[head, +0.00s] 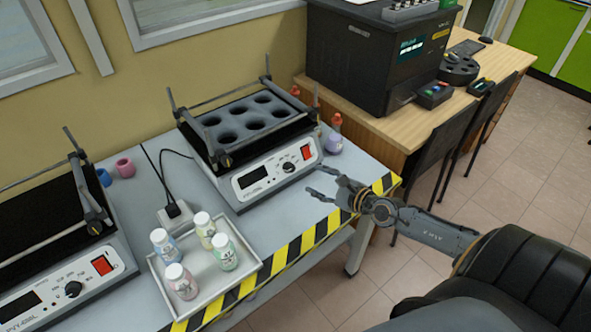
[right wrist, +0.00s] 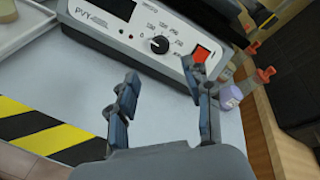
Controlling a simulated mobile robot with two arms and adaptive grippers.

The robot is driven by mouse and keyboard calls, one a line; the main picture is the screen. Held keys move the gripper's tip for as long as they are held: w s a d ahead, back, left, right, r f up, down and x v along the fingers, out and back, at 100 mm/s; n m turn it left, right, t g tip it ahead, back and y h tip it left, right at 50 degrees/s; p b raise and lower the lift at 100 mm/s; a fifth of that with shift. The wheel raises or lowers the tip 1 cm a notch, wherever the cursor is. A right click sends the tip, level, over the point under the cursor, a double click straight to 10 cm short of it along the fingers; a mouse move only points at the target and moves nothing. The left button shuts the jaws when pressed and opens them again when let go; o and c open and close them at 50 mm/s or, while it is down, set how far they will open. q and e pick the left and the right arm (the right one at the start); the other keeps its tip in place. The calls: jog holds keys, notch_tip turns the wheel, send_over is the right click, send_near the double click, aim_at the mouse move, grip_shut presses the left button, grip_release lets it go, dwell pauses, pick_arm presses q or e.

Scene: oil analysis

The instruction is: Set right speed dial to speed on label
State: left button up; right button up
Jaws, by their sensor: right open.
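The right shaker (head: 228,181) has a white front panel with a dark display, a black speed dial (head: 288,167) and a red switch (head: 306,153). In the right wrist view the dial (right wrist: 159,45) has a white pointer mark and printed numbers around it, too small to read surely. My right gripper (head: 318,182) is open and empty, in front of the panel and apart from the dial. In the right wrist view its fingers (right wrist: 160,78) spread below the dial and the red switch (right wrist: 201,54). My left gripper is out of view. No readable speed label shows.
A white tray (head: 252,268) with several capped, labelled bottles stands left of the gripper. A second shaker (head: 72,270) is at the left. A purple flask (head: 334,143) stands right of the right shaker. The striped table edge (head: 300,247) is in front.

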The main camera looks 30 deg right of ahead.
aim_at(292, 169)
jog(key=b+x, duration=0.1)
jog(key=x, duration=0.7)
jog(key=shift+f, duration=0.1)
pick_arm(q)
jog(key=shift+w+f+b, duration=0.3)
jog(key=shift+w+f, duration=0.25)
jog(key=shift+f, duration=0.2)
pick_arm(e)
jog(key=shift+x, duration=0.75)
grip_shut()
